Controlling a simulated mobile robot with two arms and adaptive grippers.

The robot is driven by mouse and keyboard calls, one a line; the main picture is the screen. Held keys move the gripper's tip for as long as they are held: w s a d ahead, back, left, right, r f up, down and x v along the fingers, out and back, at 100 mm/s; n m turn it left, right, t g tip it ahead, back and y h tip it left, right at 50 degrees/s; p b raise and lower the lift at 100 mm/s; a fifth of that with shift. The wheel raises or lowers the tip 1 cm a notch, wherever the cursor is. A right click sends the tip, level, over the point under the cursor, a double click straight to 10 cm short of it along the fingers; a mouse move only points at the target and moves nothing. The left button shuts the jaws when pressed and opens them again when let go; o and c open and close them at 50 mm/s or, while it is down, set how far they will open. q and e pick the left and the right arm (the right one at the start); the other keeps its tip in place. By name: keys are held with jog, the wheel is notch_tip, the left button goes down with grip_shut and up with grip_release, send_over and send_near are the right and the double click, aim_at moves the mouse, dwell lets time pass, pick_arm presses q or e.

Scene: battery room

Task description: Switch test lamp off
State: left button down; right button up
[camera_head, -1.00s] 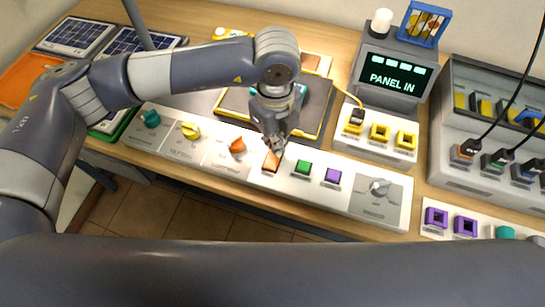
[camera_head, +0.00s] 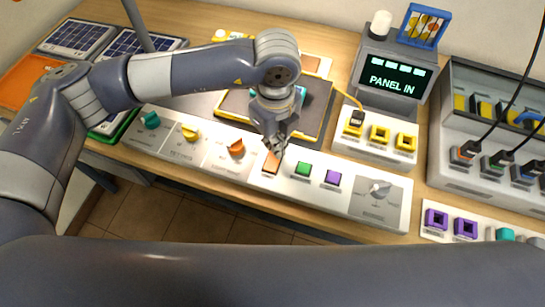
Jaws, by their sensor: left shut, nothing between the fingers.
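Which of the switches belongs to the test lamp cannot be read. A green button (camera_head: 303,168) and a purple button (camera_head: 333,177) are to the right of the orange switch. My right gripper is not in view.
Teal (camera_head: 152,120), yellow (camera_head: 190,132) and orange (camera_head: 236,148) knobs are left of the gripper; a grey rotary knob (camera_head: 380,188) is at the right. Behind stand a "PANEL IN" display (camera_head: 391,77), yellow sockets (camera_head: 379,134) and a cabled rack (camera_head: 490,125).

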pick_arm(q)
jog(key=shift+f+b, duration=1.15)
dwell(0.7)
jog(key=shift+r+p, duration=0.45)
jog(key=shift+r, duration=0.35)
jog(key=shift+r+p, duration=1.2)
jog(key=shift+r, duration=1.55)
